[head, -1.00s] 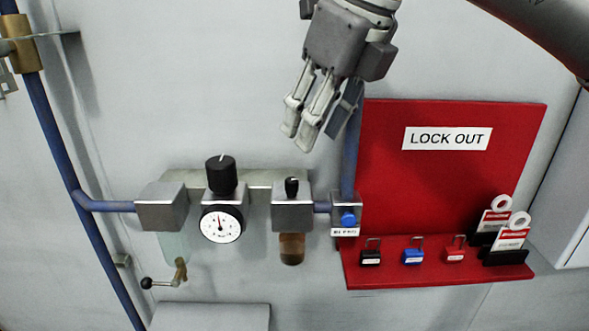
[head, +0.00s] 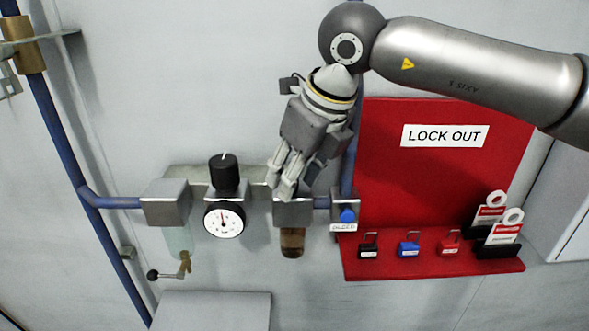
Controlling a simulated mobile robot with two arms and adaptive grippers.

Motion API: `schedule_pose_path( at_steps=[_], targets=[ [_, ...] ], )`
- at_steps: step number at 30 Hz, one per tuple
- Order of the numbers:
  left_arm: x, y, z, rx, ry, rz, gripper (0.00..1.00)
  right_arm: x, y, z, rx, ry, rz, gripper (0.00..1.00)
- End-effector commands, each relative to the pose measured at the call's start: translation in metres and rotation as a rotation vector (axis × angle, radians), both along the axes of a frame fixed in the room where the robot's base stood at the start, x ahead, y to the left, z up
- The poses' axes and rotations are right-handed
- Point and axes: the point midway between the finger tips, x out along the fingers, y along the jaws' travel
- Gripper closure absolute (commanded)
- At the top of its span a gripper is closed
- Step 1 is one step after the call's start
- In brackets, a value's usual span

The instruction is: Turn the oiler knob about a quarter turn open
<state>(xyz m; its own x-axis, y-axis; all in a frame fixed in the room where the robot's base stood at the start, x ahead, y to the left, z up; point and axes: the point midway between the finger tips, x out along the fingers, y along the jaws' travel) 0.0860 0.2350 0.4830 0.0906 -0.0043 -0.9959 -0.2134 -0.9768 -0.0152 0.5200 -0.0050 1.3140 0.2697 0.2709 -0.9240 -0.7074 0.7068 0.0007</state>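The oiler is a grey metal block (head: 293,212) with an amber-brown bowl (head: 292,243) under it, at the lower middle of the head view. Its small black knob on top is hidden behind the fingers of my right gripper (head: 290,190). The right gripper points down with its fingertips at the top of the block, where the knob is. I cannot tell whether the fingers touch or close on the knob. My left gripper is not in view.
A larger black knob (head: 223,174) and a round gauge (head: 224,219) stand just left of the oiler. A blue button valve (head: 347,214) sits close on its right. A red lockout board (head: 440,185) with padlocks is further right. A blue pipe (head: 60,140) runs at left.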

Motion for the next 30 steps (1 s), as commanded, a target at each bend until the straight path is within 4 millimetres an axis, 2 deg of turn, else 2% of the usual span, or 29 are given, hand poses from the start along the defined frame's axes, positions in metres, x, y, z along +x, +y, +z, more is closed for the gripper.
schedule_pose_path(
  at_steps=[3,12,22,30],
  targets=[
    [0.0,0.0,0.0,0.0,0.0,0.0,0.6,0.0,0.0,0.0,0.0,0.0,0.0,0.6],
    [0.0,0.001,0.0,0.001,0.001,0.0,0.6,0.0,0.0,0.0,0.0,0.0,0.0,0.99],
    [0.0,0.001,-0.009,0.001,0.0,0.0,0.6,0.0,0.001,-0.002,0.0,-0.001,-0.032,1.0],
    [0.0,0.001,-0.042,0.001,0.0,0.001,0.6,0.0,0.002,-0.006,0.0,-0.005,-0.185,1.0]
  ],
)
